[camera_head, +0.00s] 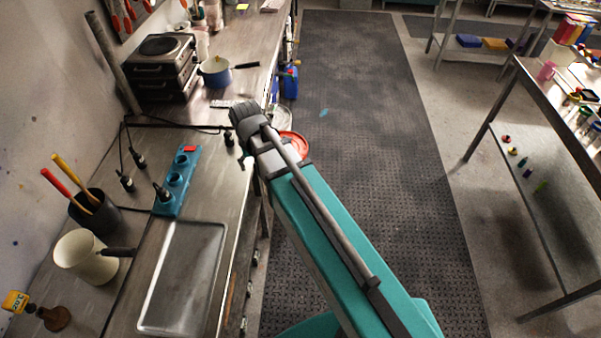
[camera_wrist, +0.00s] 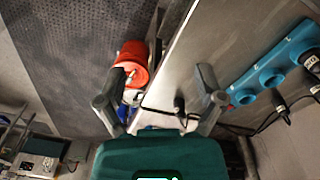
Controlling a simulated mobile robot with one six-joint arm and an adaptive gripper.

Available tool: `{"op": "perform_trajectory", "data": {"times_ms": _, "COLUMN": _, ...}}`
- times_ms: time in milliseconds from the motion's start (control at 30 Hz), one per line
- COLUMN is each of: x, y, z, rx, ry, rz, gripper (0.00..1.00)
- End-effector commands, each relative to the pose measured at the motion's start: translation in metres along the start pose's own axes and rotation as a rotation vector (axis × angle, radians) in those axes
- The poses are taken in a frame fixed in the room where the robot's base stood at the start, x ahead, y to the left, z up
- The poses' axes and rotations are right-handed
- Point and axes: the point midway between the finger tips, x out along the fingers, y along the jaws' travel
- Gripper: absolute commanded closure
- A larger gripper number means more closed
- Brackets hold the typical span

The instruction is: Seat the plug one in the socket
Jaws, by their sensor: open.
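A blue socket strip (camera_head: 170,200) with round sockets and a red switch lies on the metal counter; it also shows at right in the wrist view (camera_wrist: 244,90). A black plug (camera_head: 163,193) is at its near socket. Two more black plugs (camera_head: 126,181) (camera_head: 139,159) stand on the counter left of the strip. Another black plug (camera_head: 229,140) stands near the counter's right edge, and a dark plug with a cable shows between the fingers in the wrist view (camera_wrist: 180,106). I cannot tell which is plug one. My gripper (camera_wrist: 158,76) is open, its fingers apart from that plug.
A metal tray (camera_head: 183,275), a cream pot (camera_head: 84,256) and a black cup (camera_head: 95,213) with handles are on the near counter. A hot plate (camera_head: 160,65) and a blue pan (camera_head: 215,72) stand further back. A red bucket (camera_wrist: 131,62) is beyond the counter edge.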

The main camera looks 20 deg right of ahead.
Motion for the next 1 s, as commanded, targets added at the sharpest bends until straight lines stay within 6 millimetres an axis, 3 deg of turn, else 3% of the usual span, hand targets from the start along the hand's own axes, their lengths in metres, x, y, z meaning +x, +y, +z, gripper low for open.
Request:
{"op": "perform_trajectory", "data": {"times_ms": 33, "x": 0.0, "y": 0.02, "z": 0.016, "rx": 0.015, "ry": -0.006, "rz": 0.0, "gripper": 0.13}}
{"op": "perform_trajectory", "data": {"times_ms": 200, "x": -0.001, "y": 0.068, "z": 0.049, "rx": 0.048, "ry": -0.023, "rz": -0.002, "gripper": 0.13}}
{"op": "perform_trajectory", "data": {"times_ms": 400, "x": -0.002, "y": 0.102, "z": 0.077, "rx": 0.072, "ry": -0.037, "rz": -0.006, "gripper": 0.13}}
{"op": "perform_trajectory", "data": {"times_ms": 600, "x": -0.002, "y": 0.112, "z": 0.086, "rx": 0.079, "ry": -0.042, "rz": -0.008, "gripper": 0.13}}
{"op": "perform_trajectory", "data": {"times_ms": 1000, "x": 0.003, "y": 0.111, "z": 0.085, "rx": 0.079, "ry": -0.041, "rz": -0.008, "gripper": 0.13}}
